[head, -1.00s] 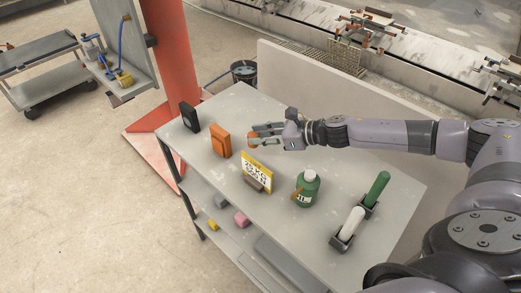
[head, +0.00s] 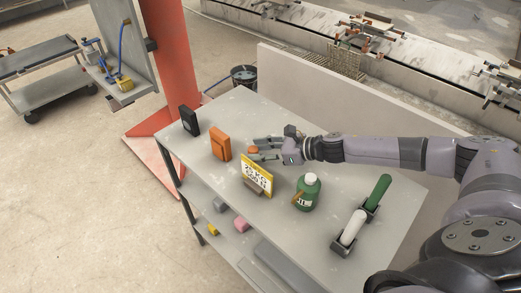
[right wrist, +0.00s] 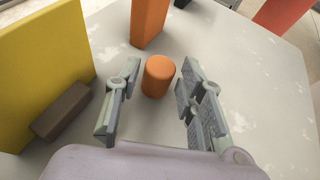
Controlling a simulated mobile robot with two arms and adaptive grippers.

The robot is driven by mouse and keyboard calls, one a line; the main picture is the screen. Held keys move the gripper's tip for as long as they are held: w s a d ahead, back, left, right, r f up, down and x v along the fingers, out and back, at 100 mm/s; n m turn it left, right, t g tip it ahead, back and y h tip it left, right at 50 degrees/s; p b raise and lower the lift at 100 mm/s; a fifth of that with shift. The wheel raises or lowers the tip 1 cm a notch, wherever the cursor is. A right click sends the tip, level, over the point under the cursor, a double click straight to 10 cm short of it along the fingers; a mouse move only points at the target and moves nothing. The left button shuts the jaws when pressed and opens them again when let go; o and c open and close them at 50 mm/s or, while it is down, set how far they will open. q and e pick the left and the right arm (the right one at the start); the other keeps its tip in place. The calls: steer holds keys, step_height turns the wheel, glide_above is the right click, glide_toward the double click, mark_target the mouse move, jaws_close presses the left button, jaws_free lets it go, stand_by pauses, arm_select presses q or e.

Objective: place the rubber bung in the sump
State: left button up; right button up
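The rubber bung looks to be the small orange cylinder (right wrist: 158,76), upright on the grey tabletop in the right wrist view. In the head view a bit of it (head: 253,149) shows at the fingertips. My right gripper (head: 256,149) is open, low over the table. In the right wrist view its fingers (right wrist: 160,88) stand on either side of the cylinder, with gaps on both sides. My left gripper is not in view. I cannot tell which thing is the sump; a dark bucket (head: 244,74) stands on the floor behind the table.
On the table (head: 225,108) are a black box (head: 190,121), an orange box (head: 220,145), a yellow sign (head: 257,177), a green bottle (head: 307,193) and white and green cylinders in holders (head: 355,225). A red post (head: 165,75) rises behind the table's left end. Free tabletop lies behind the gripper.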

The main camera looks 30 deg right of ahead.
steer(key=shift+o, duration=0.7)
steer(key=shift+r, duration=0.1)
